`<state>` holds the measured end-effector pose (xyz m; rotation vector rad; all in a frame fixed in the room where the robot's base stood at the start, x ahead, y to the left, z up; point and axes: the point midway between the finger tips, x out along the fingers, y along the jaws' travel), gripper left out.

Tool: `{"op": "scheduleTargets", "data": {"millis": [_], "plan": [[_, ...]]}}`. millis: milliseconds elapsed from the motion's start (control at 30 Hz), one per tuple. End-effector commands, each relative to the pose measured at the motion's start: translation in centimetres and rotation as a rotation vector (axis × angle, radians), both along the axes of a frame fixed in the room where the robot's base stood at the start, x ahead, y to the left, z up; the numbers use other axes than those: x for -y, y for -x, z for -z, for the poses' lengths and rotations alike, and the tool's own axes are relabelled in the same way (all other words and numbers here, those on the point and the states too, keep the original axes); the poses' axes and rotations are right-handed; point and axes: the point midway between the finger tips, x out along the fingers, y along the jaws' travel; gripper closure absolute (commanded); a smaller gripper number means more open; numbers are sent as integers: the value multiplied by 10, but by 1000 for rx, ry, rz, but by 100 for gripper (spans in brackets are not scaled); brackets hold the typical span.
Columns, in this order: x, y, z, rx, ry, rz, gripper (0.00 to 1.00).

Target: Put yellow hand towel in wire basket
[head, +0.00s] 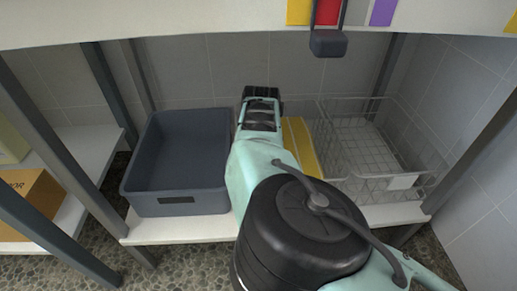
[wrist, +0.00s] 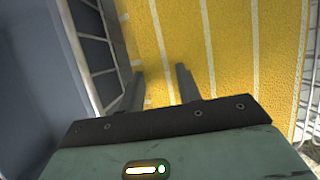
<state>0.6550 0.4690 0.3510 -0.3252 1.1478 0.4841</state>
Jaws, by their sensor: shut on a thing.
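In the wrist view the towel (wrist: 228,50) fills the upper middle. My gripper (wrist: 160,82) has its two fingers against it, shut on the towel; the exact pinch is hard to see. In the head view my arm hides the fingers and part of the towel. The wire basket (head: 402,184) stands right of the towel, with a pale tag on its front. Its visible inside looks empty.
A dark blue-grey bin (head: 180,202) stands left of my arm and looks empty. Both containers are on a white shelf (head: 180,230) between grey posts. Another shelf overhead carries a hanging dark block (head: 328,43). A cardboard box (head: 30,202) is at the far left.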

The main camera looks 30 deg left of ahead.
Motion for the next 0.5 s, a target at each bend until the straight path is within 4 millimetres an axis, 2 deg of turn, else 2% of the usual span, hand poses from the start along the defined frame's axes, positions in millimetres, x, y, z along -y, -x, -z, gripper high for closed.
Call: {"op": "scheduleTargets", "data": {"millis": [500], "plan": [[0,0,9,1,-1,0,99]]}}
